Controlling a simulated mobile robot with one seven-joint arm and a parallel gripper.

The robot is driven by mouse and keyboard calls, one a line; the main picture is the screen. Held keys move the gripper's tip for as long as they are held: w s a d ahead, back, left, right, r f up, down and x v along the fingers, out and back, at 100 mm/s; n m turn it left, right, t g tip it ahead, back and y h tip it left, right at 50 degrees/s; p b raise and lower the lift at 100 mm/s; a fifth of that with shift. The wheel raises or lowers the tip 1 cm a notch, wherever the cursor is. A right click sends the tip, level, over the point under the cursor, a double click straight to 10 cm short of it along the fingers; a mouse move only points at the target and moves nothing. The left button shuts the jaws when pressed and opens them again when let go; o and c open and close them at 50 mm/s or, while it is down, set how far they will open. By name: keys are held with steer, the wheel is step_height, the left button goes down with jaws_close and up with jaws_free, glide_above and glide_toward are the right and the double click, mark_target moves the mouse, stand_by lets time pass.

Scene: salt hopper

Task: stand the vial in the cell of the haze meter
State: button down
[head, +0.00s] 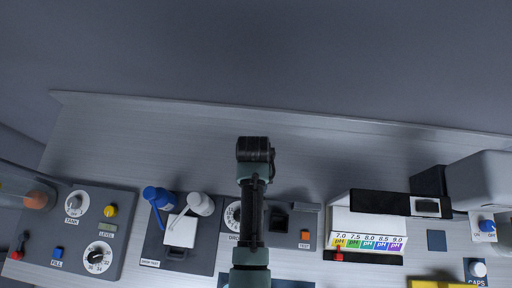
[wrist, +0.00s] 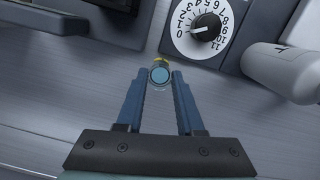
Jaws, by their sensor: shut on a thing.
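My gripper (wrist: 160,78) is shut on the vial (wrist: 160,75), which I see end-on in the wrist view as a small blue-grey disc with a clear rim and a yellowish edge. Its lower part is hidden. It is over bare bench, beside a grey panel with a numbered dial (wrist: 200,29). In the head view my arm covers part of this panel, and the fingers and vial are hidden. The panel carries a dark square opening (head: 280,219), seemingly the cell, and an orange TEST button (head: 305,235). Its name label is partly covered, so I cannot confirm it as the haze meter.
A pH colour comparator (head: 370,226) is to the right. A tank control panel (head: 76,230) is at far left. The bench's back strip (head: 180,125) is clear.

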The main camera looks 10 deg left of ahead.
steer(key=shift+f, duration=0.1)
steer(key=c, duration=0.5)
jaws_free()
steer(key=shift+c, duration=0.2)
